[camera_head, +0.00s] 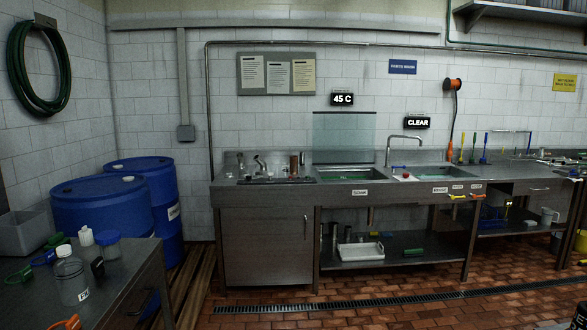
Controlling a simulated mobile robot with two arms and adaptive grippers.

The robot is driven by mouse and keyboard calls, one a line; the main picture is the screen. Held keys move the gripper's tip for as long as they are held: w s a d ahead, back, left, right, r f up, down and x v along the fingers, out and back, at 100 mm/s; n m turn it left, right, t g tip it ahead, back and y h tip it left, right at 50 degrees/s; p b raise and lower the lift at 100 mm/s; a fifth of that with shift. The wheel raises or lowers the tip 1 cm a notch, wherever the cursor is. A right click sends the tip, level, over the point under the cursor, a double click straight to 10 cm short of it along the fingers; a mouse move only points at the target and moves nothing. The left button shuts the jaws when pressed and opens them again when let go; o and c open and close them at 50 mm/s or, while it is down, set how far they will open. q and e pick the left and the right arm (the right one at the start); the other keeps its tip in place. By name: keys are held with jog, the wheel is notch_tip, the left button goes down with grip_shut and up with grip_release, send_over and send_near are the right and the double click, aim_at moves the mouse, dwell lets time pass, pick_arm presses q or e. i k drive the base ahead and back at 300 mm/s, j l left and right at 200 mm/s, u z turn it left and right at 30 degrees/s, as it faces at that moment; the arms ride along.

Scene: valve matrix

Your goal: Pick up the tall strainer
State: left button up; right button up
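I cannot pick out the tall strainer for certain. A narrow brown upright cylinder (293,164) stands at the right part of a group of small metal parts on the left end of the steel counter (330,196). It may be the strainer, but it is too small to tell. Small metal fittings (261,165) stand to its left, over a dark tray or mat (275,181). Neither of my grippers shows clearly in the head view, and nothing is seen touching these parts.
A side table (125,262) with bottles (72,276) stands at the near left. Blue drums (150,185) stand behind it. Two sinks (350,174) are set in the counter. The tiled floor (400,310) before the counter looks clear, with a drain grate (350,303) across it.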

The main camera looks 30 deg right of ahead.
aim_at(294, 160)
jog(key=i+l+z, duration=0.25)
jog(key=i, duration=0.8)
jog(key=i+z, duration=0.3)
jog(key=i, duration=0.75)
